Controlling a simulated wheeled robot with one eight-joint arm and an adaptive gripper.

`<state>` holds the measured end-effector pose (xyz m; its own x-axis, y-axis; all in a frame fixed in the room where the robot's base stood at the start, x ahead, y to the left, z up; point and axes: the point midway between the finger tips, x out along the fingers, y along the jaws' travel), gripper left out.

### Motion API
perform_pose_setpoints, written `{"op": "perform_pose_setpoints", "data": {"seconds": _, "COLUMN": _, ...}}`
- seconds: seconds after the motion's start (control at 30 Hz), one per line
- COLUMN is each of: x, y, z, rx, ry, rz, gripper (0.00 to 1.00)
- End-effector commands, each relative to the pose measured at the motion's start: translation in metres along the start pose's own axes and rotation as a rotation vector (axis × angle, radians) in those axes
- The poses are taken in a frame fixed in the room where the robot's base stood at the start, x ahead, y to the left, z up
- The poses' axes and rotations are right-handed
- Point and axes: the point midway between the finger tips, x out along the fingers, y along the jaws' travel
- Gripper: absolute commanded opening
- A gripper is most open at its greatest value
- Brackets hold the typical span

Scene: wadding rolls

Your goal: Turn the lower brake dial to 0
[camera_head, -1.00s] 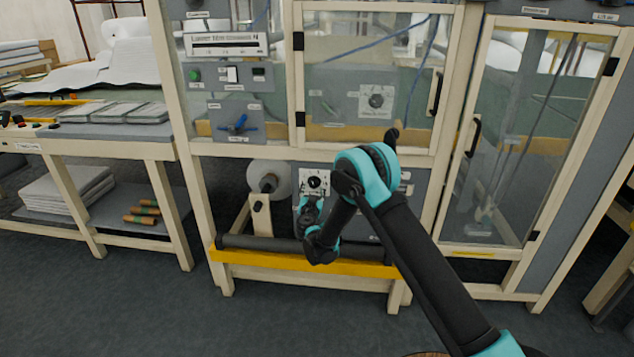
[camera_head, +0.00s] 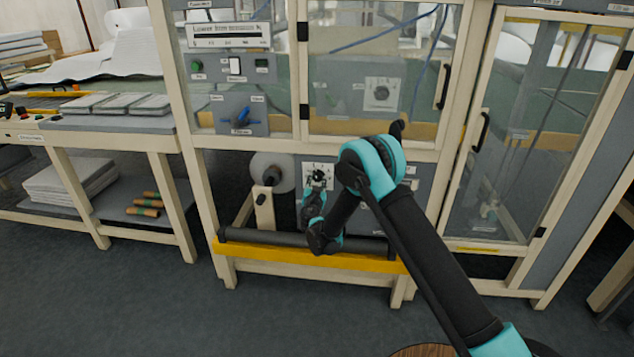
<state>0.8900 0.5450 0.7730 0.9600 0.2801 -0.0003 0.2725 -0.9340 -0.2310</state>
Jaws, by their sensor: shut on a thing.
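The lower brake dial (camera_head: 318,175) is a dark knob on a white scale plate, on the grey panel below the glass doors. My gripper (camera_head: 317,184) is at the dial from below, shut on its knob. The fingers cover the lower part of the knob and plate. The scale marks are too small to read, so I cannot tell which number the dial points at.
A white wadding roll (camera_head: 271,172) on a spindle is left of the dial. A dark roller with a yellow bar (camera_head: 300,263) runs below my wrist. Another dial (camera_head: 381,93) sits behind the glass above. A blue-handled switch (camera_head: 240,118) is at upper left.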

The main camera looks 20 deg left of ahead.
Motion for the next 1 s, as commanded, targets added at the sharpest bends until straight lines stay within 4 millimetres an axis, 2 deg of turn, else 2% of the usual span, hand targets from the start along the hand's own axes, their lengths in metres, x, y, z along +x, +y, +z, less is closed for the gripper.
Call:
{"op": "perform_pose_setpoints", "data": {"seconds": 0.37, "x": -0.0004, "y": 0.0005, "z": 0.0000, "rx": -0.160, "ry": -0.008, "rz": 0.002, "gripper": 0.06}}
{"op": "perform_pose_setpoints", "data": {"seconds": 1.0, "x": -0.0010, "y": 0.0006, "z": -0.0011, "rx": -0.756, "ry": -0.036, "rz": 0.008, "gripper": 0.06}}
